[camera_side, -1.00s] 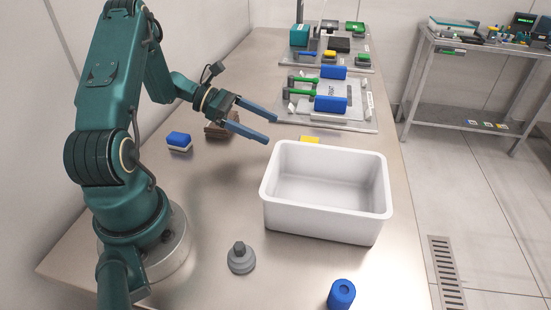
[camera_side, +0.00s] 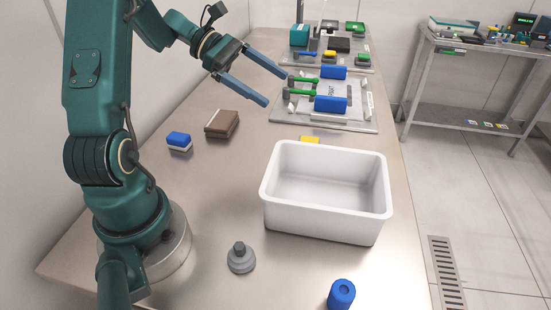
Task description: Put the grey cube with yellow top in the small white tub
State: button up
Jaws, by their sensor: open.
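The white tub (camera_side: 325,217) stands empty on the metal table, in the middle of the view. A yellow top (camera_side: 310,139) shows just behind the tub's far rim. The tub hides the body under it, so I cannot tell if that is grey. Another small block with a yellow top (camera_side: 329,55) sits on the far plate. My gripper (camera_side: 276,89) is open and empty, raised above the table. Its fingers point right, and in the picture they lie up and left of the tub and the nearer yellow top.
A blue and white block (camera_side: 180,141) and a brown block (camera_side: 222,124) lie left of the tub. A grey stepped piece (camera_side: 241,258) and a blue cylinder (camera_side: 341,294) stand in front. A fixture plate (camera_side: 292,117) with blue blocks and green handles lies behind the tub.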

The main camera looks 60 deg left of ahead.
jog(key=d+f+m+g+y, duration=0.15)
jog(key=d+m+g, duration=0.25)
jog(key=m, duration=0.7)
notch_tip(320, 180, up, 2)
jog(key=n+y, duration=1.2)
jog(key=n, duration=2.2)
send_over(309, 143)
jog(key=s+d, duration=0.1)
jog(key=shift+m+h, duration=0.25)
jog(key=shift+m, duration=0.15)
notch_tip(309, 143, down, 11)
jog(key=shift+x, duration=2.4)
jog(key=shift+s, duration=0.1)
